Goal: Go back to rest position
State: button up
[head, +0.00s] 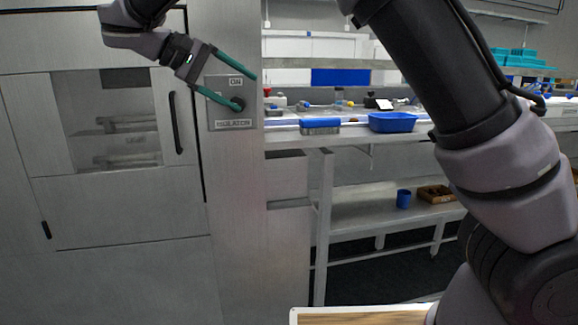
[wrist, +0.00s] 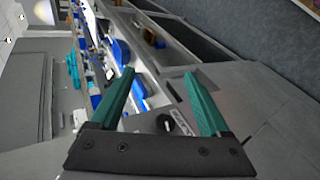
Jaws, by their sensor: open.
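My gripper (head: 247,88) has two green fingers spread apart, with nothing between them. In the head view it is at the upper left, in front of a grey isolator panel (head: 219,82) marked ON and ISOLATOR. A dark rotary knob (head: 237,104) on that panel shows near the lower fingertip; I cannot tell whether they touch. In the wrist view, the open fingers (wrist: 163,85) frame the knob (wrist: 167,123) and its label, with a gap around the knob.
A large grey cabinet (head: 125,215) with a window and black handle stands at the left. A bench with a blue tray (head: 393,122) runs along the back right. A blue cup (head: 403,198) and a brown crate (head: 436,193) sit on its lower shelf. A wooden-topped surface (head: 360,316) is at the bottom.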

jog(key=w+d+m+g+y, duration=0.1)
jog(key=w+d+g+y, duration=0.15)
jog(key=d, duration=0.95)
jog(key=w+d+m+g+y, duration=0.15)
jog(key=d+y, duration=0.25)
jog(key=d, duration=0.8)
jog(key=s+d+f+m+t+y, duration=0.2)
jog(key=s+d+m+t+y, duration=0.4)
jog(key=s+d, duration=0.6)
jog(key=shift+s+f+m, duration=0.25)
jog(key=shift+s+m, duration=0.5)
jog(key=shift+s, duration=0.15)
jog(key=shift+a, duration=0.1)
